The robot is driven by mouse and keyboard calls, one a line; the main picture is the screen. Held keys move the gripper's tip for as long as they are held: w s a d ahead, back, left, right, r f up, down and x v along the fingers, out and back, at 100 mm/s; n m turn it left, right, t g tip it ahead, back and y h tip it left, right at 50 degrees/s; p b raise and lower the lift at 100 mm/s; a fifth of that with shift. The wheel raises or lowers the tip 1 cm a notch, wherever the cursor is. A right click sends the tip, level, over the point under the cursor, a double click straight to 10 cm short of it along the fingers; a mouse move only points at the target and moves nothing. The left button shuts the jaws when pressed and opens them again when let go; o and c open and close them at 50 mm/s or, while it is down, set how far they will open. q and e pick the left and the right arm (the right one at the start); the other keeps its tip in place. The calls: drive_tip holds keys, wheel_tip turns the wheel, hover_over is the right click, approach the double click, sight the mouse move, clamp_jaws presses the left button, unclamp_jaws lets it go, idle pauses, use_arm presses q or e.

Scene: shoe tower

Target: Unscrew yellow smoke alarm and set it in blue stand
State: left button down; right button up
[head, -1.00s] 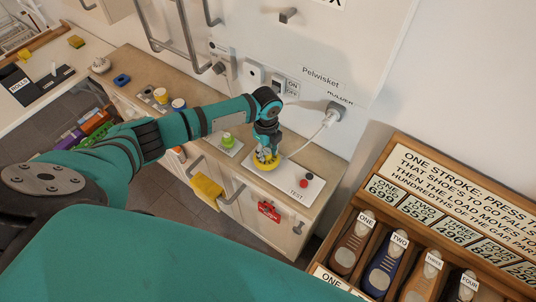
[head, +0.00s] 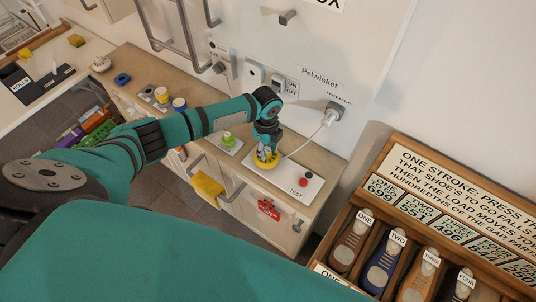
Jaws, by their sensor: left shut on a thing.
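The yellow smoke alarm (head: 264,161) is a round disc on the white TEST plate (head: 285,183) on the narrow counter. My left gripper (head: 266,151) points down onto it and is shut on it, hiding its top middle. I cannot tell whether the alarm is lifted off the plate. A blue stand-like piece with a dark centre (head: 122,80) sits at the far left of the counter. My right gripper is not in view.
A white cord runs from the TEST plate to the wall plug (head: 333,111). A wooden shoe rack (head: 440,195) stands at the right.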

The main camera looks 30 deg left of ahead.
use_arm(q)
drive_tip(key=shift+r+p, duration=0.4)
drive_tip(key=shift+r, duration=0.05)
drive_tip(key=shift+r, duration=0.1)
drive_tip(key=shift+r, duration=1.05)
drive_tip(key=shift+f+b, duration=0.95)
drive_tip(key=shift+f, duration=0.75)
drive_tip(key=shift+s+f, duration=0.1)
drive_tip(key=shift+f, duration=0.05)
drive_tip(key=c, duration=0.9)
unclamp_jaws()
